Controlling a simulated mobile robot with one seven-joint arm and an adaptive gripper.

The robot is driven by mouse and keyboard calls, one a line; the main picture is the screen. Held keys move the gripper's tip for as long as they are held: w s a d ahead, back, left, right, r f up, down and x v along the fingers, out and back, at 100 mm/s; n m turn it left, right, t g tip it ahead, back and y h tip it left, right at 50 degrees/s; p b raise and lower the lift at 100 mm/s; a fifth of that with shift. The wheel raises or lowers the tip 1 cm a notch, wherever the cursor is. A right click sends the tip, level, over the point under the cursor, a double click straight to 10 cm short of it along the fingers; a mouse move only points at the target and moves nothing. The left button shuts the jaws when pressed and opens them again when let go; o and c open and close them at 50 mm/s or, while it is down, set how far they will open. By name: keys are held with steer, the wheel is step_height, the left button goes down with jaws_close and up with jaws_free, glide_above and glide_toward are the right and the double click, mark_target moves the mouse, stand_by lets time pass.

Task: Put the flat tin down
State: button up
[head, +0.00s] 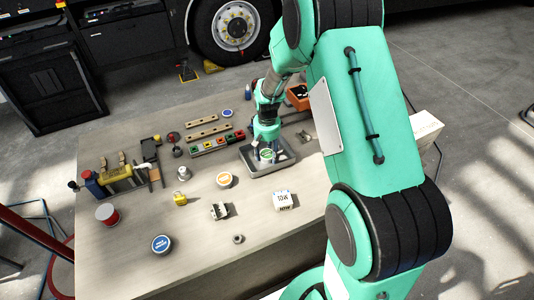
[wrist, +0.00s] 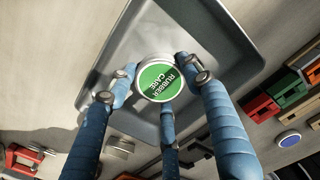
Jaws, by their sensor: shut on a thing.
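A flat round tin with a green "RUBBER CARE" label (wrist: 160,80) and a pale rim is between the blue fingers of my gripper (wrist: 158,92). The fingers are shut around its side. In the head view the tin (head: 267,155) shows small below my gripper (head: 266,148), over the inside of a grey metal tray (head: 286,164). The tray (wrist: 190,30) fills much of the wrist view behind the tin. I cannot tell whether the tin touches the tray floor.
On the workbench (head: 130,270) stand an orange-labelled tin (head: 224,179), a blue-labelled tin (head: 161,244), a white box (head: 283,200) and a yellow padlock (head: 180,199). The bench's front middle is mostly clear.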

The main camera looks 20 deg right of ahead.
mark_target(267, 154)
steer(key=o, duration=1.2)
step_height(267, 154, up, 12)
steer(key=shift+r+p, duration=0.15)
steer(key=shift+p, duration=0.5)
